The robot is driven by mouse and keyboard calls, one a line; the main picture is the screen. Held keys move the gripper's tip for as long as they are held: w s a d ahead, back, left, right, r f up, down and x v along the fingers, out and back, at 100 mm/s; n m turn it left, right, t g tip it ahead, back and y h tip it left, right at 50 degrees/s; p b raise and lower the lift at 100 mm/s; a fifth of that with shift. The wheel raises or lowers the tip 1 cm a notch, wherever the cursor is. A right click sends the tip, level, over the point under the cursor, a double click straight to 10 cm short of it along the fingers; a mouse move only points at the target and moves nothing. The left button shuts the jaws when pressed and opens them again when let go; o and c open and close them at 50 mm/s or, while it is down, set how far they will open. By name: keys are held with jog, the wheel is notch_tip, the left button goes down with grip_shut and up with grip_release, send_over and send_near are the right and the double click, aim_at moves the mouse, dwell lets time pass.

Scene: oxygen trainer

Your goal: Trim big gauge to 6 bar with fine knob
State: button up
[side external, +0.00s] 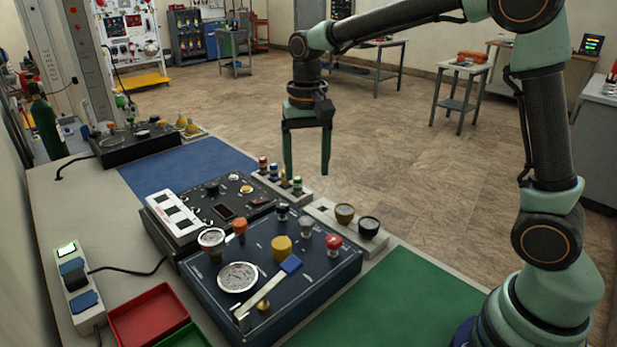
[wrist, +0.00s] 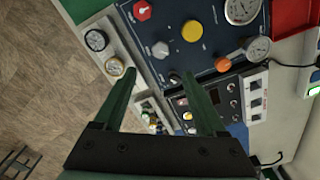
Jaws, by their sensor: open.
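The big gauge (side external: 238,277), a white dial, sits at the front left of the dark blue panel (side external: 325,272). Its reading is too small to tell. It also shows in the wrist view (wrist: 241,11). The panel carries a large yellow knob (side external: 282,248), a red knob (side external: 333,242), a grey knob (side external: 306,223) and an orange knob (side external: 240,226). I cannot tell which is the fine knob. My gripper (side external: 307,173) is open and empty, pointing down above and behind the panel, apart from everything. Its two fingers also show in the wrist view (wrist: 160,78).
A smaller gauge (side external: 211,238) stands beside the orange knob. Two round-topped parts (side external: 368,227) stand on a strip behind. A red tray (side external: 150,318) is at front left. The green mat (side external: 400,305) is clear.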

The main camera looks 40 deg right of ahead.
aim_at(306, 220)
notch_tip(306, 220, down, 12)
jog(key=shift+f, duration=0.2)
dwell(0.4)
grip_shut()
jog(key=n, duration=0.5)
jog(key=shift+w, duration=0.1)
jog(key=shift+r, duration=0.1)
grip_release()
